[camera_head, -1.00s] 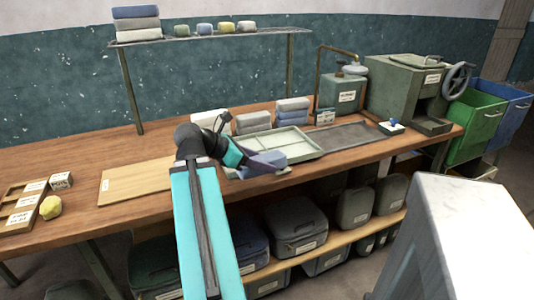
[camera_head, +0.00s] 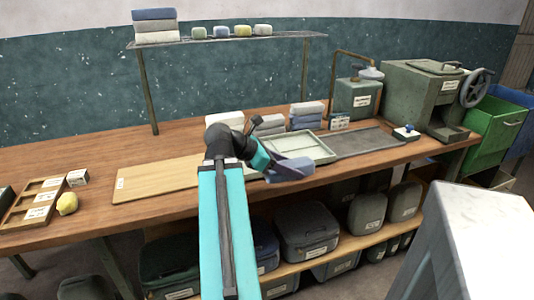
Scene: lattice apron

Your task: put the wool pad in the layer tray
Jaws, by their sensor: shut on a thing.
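My gripper (camera_head: 277,167) is shut on a blue-grey folded pad, the wool pad (camera_head: 296,169). The pad is at the front edge of the workbench, just in front of the layer tray. The layer tray (camera_head: 322,153) is a shallow pale green tray with a raised rim on the bench. Its visible floor looks empty, and the gripper and pad cover part of its front left. I cannot tell whether the pad touches the tray rim. The fingertips are mostly hidden by the arm and pad.
A dark flat plate (camera_head: 365,141) lies right of the tray, a wooden board (camera_head: 155,178) left. A green press (camera_head: 415,95) stands at the right end.

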